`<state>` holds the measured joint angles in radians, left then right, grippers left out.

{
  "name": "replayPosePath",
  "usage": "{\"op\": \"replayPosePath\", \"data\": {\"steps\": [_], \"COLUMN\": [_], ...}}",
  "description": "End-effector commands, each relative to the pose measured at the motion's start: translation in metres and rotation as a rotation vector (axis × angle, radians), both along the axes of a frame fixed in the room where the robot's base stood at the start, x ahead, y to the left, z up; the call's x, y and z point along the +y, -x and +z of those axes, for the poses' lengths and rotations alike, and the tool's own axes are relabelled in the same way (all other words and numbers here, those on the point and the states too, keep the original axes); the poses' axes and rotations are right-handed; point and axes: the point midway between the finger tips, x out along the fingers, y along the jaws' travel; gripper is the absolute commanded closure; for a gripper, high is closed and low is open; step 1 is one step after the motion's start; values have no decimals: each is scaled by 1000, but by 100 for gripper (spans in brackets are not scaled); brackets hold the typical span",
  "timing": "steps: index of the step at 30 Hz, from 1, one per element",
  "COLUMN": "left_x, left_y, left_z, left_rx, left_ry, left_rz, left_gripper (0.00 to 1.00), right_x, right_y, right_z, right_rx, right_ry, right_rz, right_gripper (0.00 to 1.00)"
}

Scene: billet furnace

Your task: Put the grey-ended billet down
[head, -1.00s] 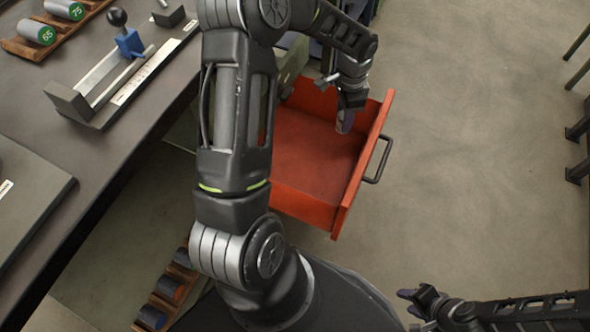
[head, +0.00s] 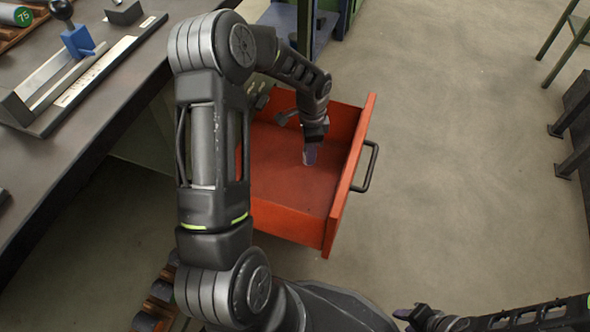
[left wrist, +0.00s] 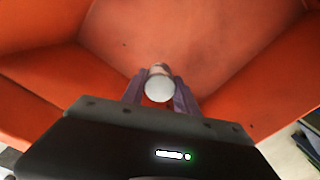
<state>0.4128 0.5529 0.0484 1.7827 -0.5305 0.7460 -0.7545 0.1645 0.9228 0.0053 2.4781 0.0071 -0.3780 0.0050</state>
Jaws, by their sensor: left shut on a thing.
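The grey-ended billet (left wrist: 159,87) is between the fingers of my left gripper (left wrist: 160,97) in the left wrist view, its pale round end facing the camera. My left gripper (head: 310,155) is shut on it and points down inside the open red drawer (head: 290,180). The billet is hardly visible in the head view, and I cannot tell whether its lower end touches the drawer floor. My right gripper (head: 415,318) is at the bottom edge of the head view, away from the drawer; its jaws are too unclear to read.
The drawer's front panel with a dark handle (head: 371,165) stands to the right of the gripper. A workbench with a blue-and-steel fixture (head: 76,42) is at the left. Billets lie in a wooden rack (head: 158,300) at lower left.

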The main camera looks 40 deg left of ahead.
Motion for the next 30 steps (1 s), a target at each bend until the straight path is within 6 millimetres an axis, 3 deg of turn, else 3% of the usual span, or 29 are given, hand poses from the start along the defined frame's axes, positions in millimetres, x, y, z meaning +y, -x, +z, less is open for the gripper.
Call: {"op": "replayPosePath", "data": {"steps": [1, 4, 16, 25, 30], "left_x": [0, 0, 0, 0, 0], "left_y": [0, 0, -1, 0, -1], "left_z": [-12, -25, -31, -72, -80], "left_rx": [1, -1, -1, 0, -2], "left_ry": [0, 1, 0, 0, 1], "left_rz": [1, 2, 1, 1, 1], "left_gripper": [100, 100, 100, 100, 100], "right_x": [0, 0, 0, 1, 1], "right_y": [-1, -1, -2, -5, -6], "right_z": [-8, -13, -14, -35, -36], "right_rx": [-2, -4, -5, -12, -15], "right_ry": [0, 1, 1, 2, 3], "right_rz": [-1, -3, -3, -7, -8], "right_gripper": [64, 64, 64, 64, 64]}}
